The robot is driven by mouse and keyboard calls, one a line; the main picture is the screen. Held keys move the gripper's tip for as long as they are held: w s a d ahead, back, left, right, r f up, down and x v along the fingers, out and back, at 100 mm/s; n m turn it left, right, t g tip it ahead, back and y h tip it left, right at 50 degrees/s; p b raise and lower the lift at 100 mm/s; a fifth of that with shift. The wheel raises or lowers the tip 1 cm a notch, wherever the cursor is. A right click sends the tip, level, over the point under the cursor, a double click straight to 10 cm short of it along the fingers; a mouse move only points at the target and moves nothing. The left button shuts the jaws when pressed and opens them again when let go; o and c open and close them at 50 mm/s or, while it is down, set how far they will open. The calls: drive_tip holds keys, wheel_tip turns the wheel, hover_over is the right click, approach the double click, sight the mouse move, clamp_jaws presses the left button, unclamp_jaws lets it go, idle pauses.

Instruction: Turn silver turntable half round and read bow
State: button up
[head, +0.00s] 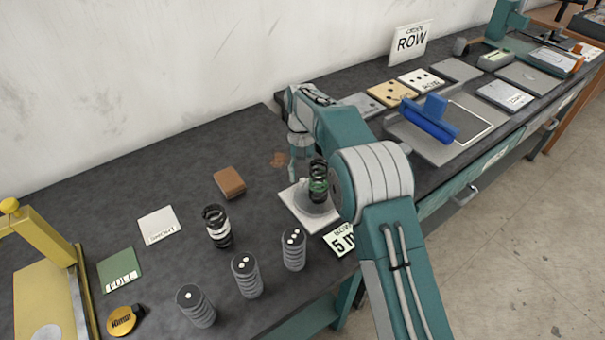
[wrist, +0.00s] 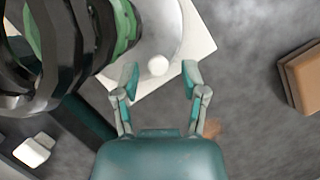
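The silver turntable (head: 316,207) sits on a white square base (head: 297,207) near the middle of the dark bench. A dark coil spring with a green band (head: 318,186) stands on it. In the wrist view the turntable (wrist: 165,28) carries a small white knob (wrist: 158,66), and the spring (wrist: 75,45) fills the upper left. My gripper (wrist: 160,75) is open, with its fingertips on either side of the knob and slightly short of it. I cannot tell whether they touch it. In the head view my gripper (head: 293,172) points down beside the spring, partly hidden by my arm.
A "5 m" card (head: 342,240) lies just right of the base. A brown block (head: 229,183), another spring (head: 217,227) and several grey ribbed weights (head: 246,275) stand to the left. A blue roller (head: 428,122) and a "ROW" sign (head: 411,42) are farther right.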

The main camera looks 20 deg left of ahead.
drive_tip(key=shift+r, duration=0.1)
drive_tip(key=v, duration=0.7)
idle(0.5)
drive_tip(key=shift+w+a+r, duration=0.1)
drive_tip(key=shift+w, duration=0.05)
drive_tip(key=s+d+r+m+t+y, duration=0.15)
drive_tip(key=s+d+r, duration=0.25)
drive_tip(key=d+r, duration=0.55)
drive_tip(key=s+d+r+t+y, duration=0.1)
drive_tip(key=s+d+r+t, duration=0.3)
drive_tip(key=d+r, duration=0.5)
drive_tip(key=s+d+f+t, duration=0.1)
drive_tip(key=s+d+f, duration=0.1)
drive_tip(key=s+d, duration=0.2)
drive_tip(key=s+d+f+m+t, duration=0.1)
drive_tip(key=s+d, duration=0.4)
drive_tip(key=s, duration=0.6)
drive_tip(key=s+d+f+m+t+h, duration=0.1)
drive_tip(key=s+d+f+t, duration=0.1)
drive_tip(key=s+d+f, duration=0.2)
drive_tip(key=s, duration=0.3)
drive_tip(key=shift+s+d+f, duration=0.15)
drive_tip(key=shift+s+d, duration=0.05)
drive_tip(key=shift+s, duration=0.15)
